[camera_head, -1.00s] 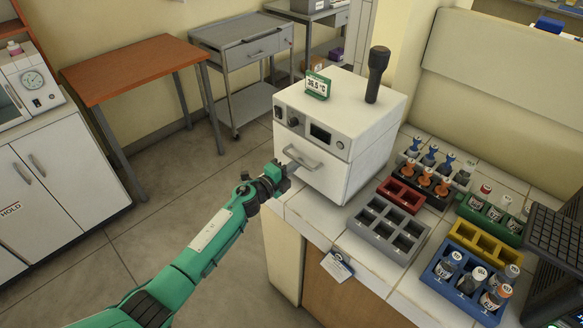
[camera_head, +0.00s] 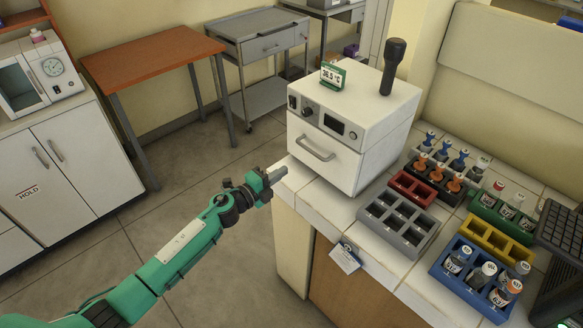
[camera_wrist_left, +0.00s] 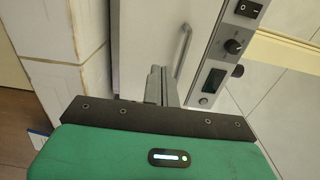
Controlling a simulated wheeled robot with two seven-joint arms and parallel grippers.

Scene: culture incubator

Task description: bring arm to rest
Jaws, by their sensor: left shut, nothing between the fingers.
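My left arm comes in from the lower left of the head view, green with dark joints. Its gripper (camera_head: 277,174) is shut and empty, in front of the incubator's lower left corner and apart from the drawer handle. The fingers also show pressed together in the left wrist view (camera_wrist_left: 161,85). The white incubator (camera_head: 345,160) stands on the tiled counter with its front drawer closed. Its handle (camera_head: 316,150) shows in the head view and also in the left wrist view (camera_wrist_left: 183,50). My right gripper is out of view.
Right of the incubator are a grey rack (camera_head: 398,247), a red rack (camera_head: 392,190), a yellow rack (camera_head: 472,238) and a blue rack (camera_head: 440,272) with bottles. A black-handled tool (camera_head: 394,60) stands on the incubator. The floor (camera_head: 190,185) left of the counter is clear.

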